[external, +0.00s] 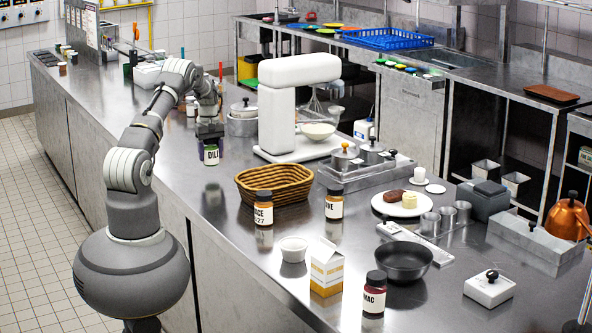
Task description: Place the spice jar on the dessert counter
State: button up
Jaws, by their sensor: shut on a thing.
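My gripper (209,133) is shut on a spice jar (211,153) with a white label that reads "DIL" and dark contents. The gripper holds it from above, covering its top. The jar is upright and appears a little above the long steel counter (225,228), with a gap between it and its reflection. I cannot tell from any sign which surface is the dessert counter. Other labelled jars stand on the long counter: one by the basket (264,207), one right of it (334,204) and a red one (374,296) at the front.
A wicker basket (275,184) and a white stand mixer (293,105) stand right of the held jar. A plate of food (400,208), a black bowl (404,262), a carton (327,267) and a white cup (293,249) crowd the near end. Bare steel lies left of the basket.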

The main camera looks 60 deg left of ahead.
jog(key=w+a, duration=0.2)
jog(key=shift+w+a+f, duration=0.1)
jog(key=shift+w+a, duration=0.15)
jog(key=shift+w, duration=0.05)
notch_tip(320, 180, down, 4)
jog(key=shift+w+r+b, duration=0.1)
jog(key=shift+r+b, duration=0.1)
jog(key=shift+b, duration=0.6)
jog(key=o, duration=1.2)
jog(key=shift+f, duration=0.1)
notch_tip(320, 180, up, 12)
jog(key=p, duration=0.3)
jog(key=shift+r, duration=0.2)
